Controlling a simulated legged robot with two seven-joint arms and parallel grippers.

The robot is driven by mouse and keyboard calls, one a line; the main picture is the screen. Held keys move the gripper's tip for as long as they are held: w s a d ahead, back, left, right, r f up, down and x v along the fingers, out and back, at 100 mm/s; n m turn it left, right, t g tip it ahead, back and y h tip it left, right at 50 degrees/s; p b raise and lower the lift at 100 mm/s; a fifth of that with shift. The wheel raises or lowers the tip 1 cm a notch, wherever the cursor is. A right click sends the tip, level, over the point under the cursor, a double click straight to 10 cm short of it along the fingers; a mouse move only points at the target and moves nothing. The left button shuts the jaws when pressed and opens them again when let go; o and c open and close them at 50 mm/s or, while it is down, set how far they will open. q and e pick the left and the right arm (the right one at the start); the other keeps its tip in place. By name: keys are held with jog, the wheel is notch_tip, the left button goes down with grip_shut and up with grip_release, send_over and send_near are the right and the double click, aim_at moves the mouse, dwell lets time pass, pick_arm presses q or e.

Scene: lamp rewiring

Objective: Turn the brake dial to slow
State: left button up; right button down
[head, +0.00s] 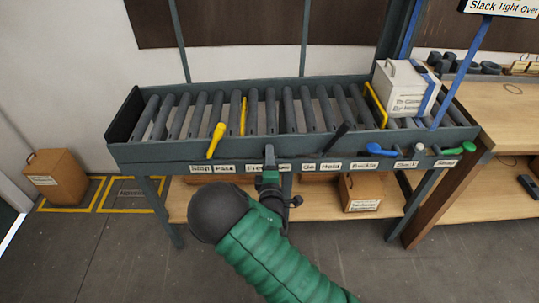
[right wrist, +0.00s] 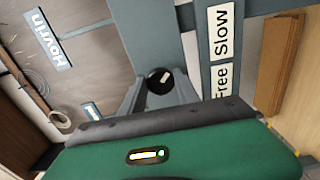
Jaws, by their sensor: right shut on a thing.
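The brake dial (right wrist: 160,81) is a small round black knob with a pale mark, seen in the right wrist view. My right gripper (right wrist: 157,88) is shut on it, one grey finger on each side. The mark lies toward the side of the labels, but I cannot tell which one it points at. The Free label (right wrist: 222,82) and the Slow label (right wrist: 221,30) lie to the right of the dial. In the head view my right gripper (head: 268,182) is at the conveyor's front rail, covering the dial and part of its label. My left gripper is not in view.
The roller conveyor (head: 290,151) carries a yellow lever (head: 216,140), a black lever (head: 340,136) and a white box (head: 403,88). Blue, white and green handles (head: 448,150) line its right front. Boxes stand on the shelf below. The floor in front is clear.

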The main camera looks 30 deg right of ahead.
jog(key=shift+a+f, duration=0.15)
jog(key=shift+f, duration=0.15)
jog(key=c, duration=1.3)
grip_release()
jog(key=o, duration=0.4)
jog(key=shift+r, duration=0.15)
